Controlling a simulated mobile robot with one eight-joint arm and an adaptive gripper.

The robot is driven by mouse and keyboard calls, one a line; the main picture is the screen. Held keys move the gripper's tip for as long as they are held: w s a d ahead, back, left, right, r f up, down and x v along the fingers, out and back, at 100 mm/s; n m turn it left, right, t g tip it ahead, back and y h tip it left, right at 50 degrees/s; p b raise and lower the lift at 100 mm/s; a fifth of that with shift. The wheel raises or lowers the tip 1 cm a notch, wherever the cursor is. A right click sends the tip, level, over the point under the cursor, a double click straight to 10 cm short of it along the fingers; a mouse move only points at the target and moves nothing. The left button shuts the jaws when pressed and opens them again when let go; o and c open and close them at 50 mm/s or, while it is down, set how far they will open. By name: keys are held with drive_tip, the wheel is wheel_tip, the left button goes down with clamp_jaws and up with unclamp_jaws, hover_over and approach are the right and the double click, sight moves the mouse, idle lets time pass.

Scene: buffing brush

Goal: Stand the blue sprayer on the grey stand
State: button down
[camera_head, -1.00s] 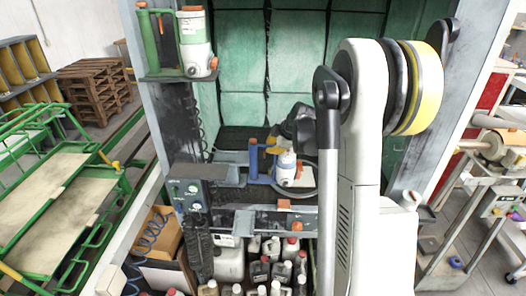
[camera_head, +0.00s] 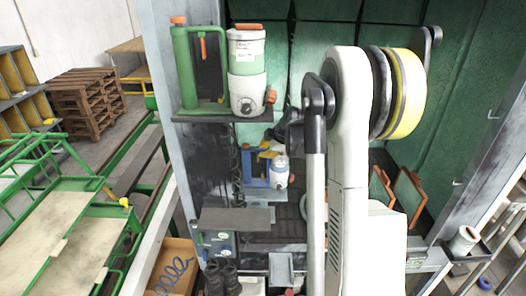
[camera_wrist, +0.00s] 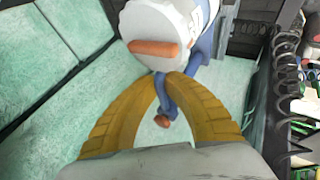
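The blue sprayer (camera_head: 281,179), with a white tank and blue handle frame, is upright inside the green-lined booth in the head view. In the wrist view its white cap with an orange grip (camera_wrist: 150,48) and blue handle (camera_wrist: 172,95) are close up. My gripper (camera_wrist: 165,78) has its yellow fingers closed together at the blue handle; the exact contact is partly hidden. The sprayer appears held above the ledge behind it. A flat grey plate (camera_head: 236,219), likely the grey stand, lies lower and to the left of the sprayer, with nothing on its top.
A green sprayer (camera_head: 247,72) stands on a small shelf at the upper left, above the blue sprayer. A control box (camera_head: 217,243) sits under the grey plate. Orange-edged panels (camera_head: 409,192) lean at the right. A coiled black hose (camera_wrist: 285,85) hangs nearby.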

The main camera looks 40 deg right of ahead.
drive_tip(key=shift+w+f+b, duration=0.15)
drive_tip(key=shift+f+b, duration=0.35)
drive_tip(key=shift+f, duration=0.15)
drive_tip(key=shift+w+f+b, duration=0.1)
drive_tip(key=shift+f+b, duration=0.4)
drive_tip(key=shift+f, duration=0.2)
drive_tip(key=shift+a+f+b, duration=0.1)
drive_tip(key=shift+f+b, duration=0.5)
drive_tip(key=shift+b, duration=0.25)
idle(1.5)
drive_tip(key=c, duration=1.5)
unclamp_jaws()
